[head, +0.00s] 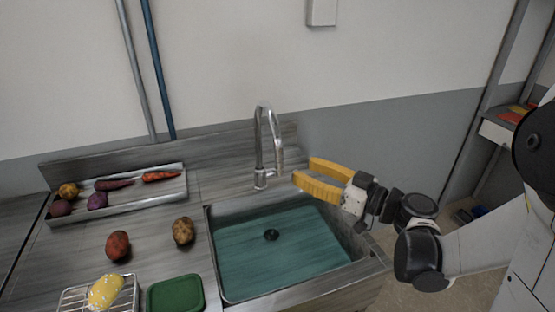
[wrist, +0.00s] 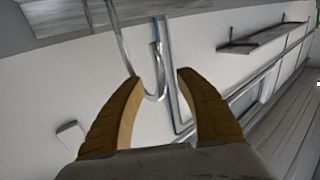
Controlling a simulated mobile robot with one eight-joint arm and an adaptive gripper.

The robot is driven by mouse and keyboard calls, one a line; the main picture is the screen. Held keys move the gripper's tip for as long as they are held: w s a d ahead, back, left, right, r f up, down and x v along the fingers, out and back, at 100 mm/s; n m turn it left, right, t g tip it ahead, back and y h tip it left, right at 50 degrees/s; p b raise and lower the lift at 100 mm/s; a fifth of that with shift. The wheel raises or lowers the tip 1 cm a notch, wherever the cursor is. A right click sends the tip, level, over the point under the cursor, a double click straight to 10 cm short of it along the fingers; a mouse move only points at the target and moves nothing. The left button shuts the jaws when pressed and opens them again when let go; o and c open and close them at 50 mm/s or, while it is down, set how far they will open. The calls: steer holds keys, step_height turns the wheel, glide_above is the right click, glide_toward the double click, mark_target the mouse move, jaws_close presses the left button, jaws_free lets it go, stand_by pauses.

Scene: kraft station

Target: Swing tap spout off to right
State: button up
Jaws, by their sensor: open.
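The metal tap (head: 259,150) stands upright at the back edge of the sink. Its arched spout (head: 278,150) hangs down toward the front right, over the sink's back side. My gripper (head: 302,171) is open and empty, with yellow fingers, just right of the spout and pointing left at it. In the wrist view the tap appears upside down. There the curve of the spout (wrist: 155,98) shows in the gap between the fingertips of my gripper (wrist: 160,76). I see no clear contact, and the depth between them is hard to judge.
The sink basin (head: 275,255) with its dark drain lies below my gripper. The space right of the tap is free apart from my arm.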

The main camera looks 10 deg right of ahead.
mark_target(279, 162)
steer(key=b+x, duration=0.1)
steer(key=x, duration=0.7)
steer(key=shift+w+f, duration=0.1)
steer(key=shift+w, duration=0.05)
jaws_close()
